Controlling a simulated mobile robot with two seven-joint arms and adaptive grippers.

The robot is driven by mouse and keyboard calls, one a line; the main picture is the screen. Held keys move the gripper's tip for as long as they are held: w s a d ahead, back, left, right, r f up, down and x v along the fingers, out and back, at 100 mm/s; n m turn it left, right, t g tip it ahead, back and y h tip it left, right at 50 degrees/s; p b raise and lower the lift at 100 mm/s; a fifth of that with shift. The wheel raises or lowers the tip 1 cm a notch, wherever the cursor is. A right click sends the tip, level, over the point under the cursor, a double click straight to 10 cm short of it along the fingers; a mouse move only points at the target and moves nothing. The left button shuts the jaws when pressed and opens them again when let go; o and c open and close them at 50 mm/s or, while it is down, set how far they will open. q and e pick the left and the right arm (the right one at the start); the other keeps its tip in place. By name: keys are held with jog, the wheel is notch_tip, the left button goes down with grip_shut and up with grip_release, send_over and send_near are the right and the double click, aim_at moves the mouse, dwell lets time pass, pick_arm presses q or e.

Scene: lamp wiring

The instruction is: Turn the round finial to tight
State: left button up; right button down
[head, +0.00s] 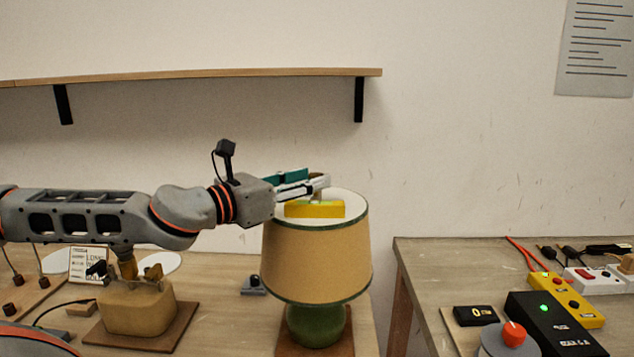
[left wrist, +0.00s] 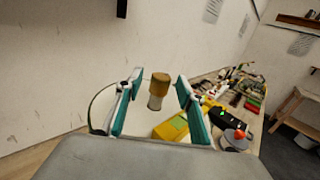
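The round finial (left wrist: 160,84) is a brass-brown knob on a pale stem, upright above the lamp's top in the left wrist view. In the head view it is mostly hidden behind the fingers. The lamp has a tan shade (head: 316,262) with green trim and a green base (head: 318,328). My left gripper (head: 308,184) reaches in from the left just above the shade. It is open, and its teal-padded fingers in the left wrist view (left wrist: 158,103) stand on either side of the finial with gaps. My right gripper is not in view.
A yellow box (head: 314,209) with a green display sits at the shade's top, close below the fingers. A wall shelf (head: 200,75) runs above. A tan block-like fixture (head: 138,308) stands at left. The right table (head: 430,262) holds a black box (head: 550,320) and other devices.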

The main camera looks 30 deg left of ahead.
pick_arm(q)
jog(key=shift+w+d+f+b, duration=0.1)
jog(key=shift+w+f+b, duration=0.2)
jog(key=shift+w+b, duration=0.5)
jog(key=shift+w+d+r+b, duration=0.25)
jog(key=shift+w+b, duration=0.1)
grip_shut()
